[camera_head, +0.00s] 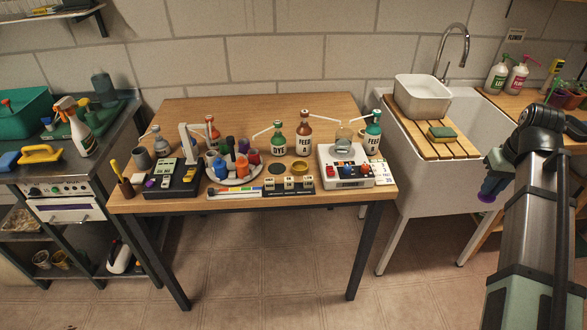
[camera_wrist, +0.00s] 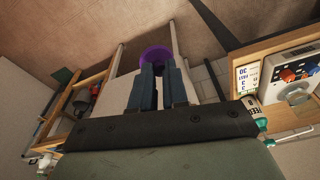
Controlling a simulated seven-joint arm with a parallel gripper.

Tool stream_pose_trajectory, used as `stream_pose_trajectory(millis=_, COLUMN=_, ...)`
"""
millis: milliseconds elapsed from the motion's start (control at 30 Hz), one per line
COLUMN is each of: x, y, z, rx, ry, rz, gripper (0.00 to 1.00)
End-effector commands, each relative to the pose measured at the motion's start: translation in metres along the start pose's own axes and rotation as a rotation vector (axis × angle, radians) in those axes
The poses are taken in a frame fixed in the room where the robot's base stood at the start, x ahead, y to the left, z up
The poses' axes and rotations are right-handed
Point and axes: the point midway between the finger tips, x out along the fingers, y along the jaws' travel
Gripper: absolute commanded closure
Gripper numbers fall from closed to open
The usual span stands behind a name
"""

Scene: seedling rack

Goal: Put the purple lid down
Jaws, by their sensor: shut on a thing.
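The purple lid (camera_head: 487,197) is held at the tip of my gripper (camera_head: 491,181), in front of the white sink at the right of the head view. In the wrist view the purple lid (camera_wrist: 155,53) shows as a rounded purple shape just beyond the fingers. The two dark blue fingers of my gripper (camera_wrist: 160,72) are close together on it. The lid hangs in the air, clear of the wooden table (camera_head: 200,105). The fingers hide part of the lid.
The white scale (camera_head: 345,178) stands at the table's right end, near several labelled pump bottles, a dark device (camera_head: 172,180) and coloured small bottles. The sink (camera_head: 430,185) has a wooden slatted board with a white basin (camera_head: 422,98) and a sponge (camera_head: 442,133). The table's rear left is bare.

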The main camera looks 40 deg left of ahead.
Motion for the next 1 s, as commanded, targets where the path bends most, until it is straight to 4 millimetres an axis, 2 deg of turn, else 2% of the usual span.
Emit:
stream_pose_trajectory(millis=100, x=-0.002, y=0.017, z=0.010, rx=0.028, ry=0.000, rz=0.004, gripper=1.00)
stream_pose_trajectory(millis=500, x=-0.004, y=0.054, z=0.035, rx=0.095, ry=0.000, rz=0.014, gripper=1.00)
stream_pose_trajectory(millis=767, x=0.001, y=0.027, z=0.019, rx=0.047, ry=0.001, rz=0.007, gripper=1.00)
stream_pose_trajectory(millis=1000, x=0.006, y=-0.004, z=0.003, rx=-0.006, ry=0.001, rz=0.000, gripper=1.00)
